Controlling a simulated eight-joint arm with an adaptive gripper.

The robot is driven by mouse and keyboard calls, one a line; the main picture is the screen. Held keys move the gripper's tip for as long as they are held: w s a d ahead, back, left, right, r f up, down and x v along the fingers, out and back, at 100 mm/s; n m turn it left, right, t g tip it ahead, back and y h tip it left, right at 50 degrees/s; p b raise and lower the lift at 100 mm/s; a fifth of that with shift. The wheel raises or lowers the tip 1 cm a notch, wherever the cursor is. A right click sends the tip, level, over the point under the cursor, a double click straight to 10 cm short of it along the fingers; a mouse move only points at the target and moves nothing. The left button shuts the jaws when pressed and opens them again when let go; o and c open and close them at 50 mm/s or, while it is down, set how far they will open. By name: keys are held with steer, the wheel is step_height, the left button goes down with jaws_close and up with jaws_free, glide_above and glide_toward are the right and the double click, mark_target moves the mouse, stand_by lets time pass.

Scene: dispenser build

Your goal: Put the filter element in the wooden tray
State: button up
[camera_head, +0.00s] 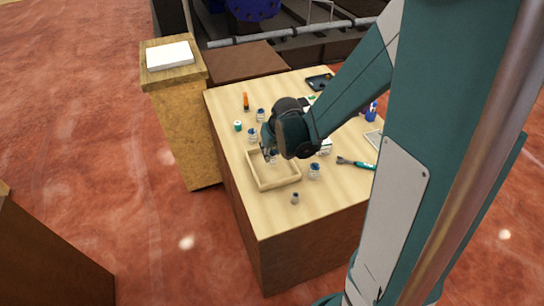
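The wooden tray (263,184) is a shallow, light, open box on the table. My gripper (268,156) points down over the tray's back part, and my wrist hides some of the area behind it. A small pale and bluish thing (274,160) shows right at the fingertips; I cannot tell whether it is held or lies in the tray. The filter element cannot be picked out for sure at this size. A small white cylinder with teal ends (238,126) stands left of the tray's back and could be it.
A small grey piece (295,198) stands in front. The table's front (275,222) is clear.

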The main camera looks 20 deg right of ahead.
mark_target(273, 154)
steer(key=shift+f, duration=1.4)
steer(key=shift+f, duration=0.15)
steer(key=o, duration=0.9)
steer(key=shift+r, duration=0.25)
steer(key=shift+v, duration=5.9)
steer(key=shift+s, duration=0.1)
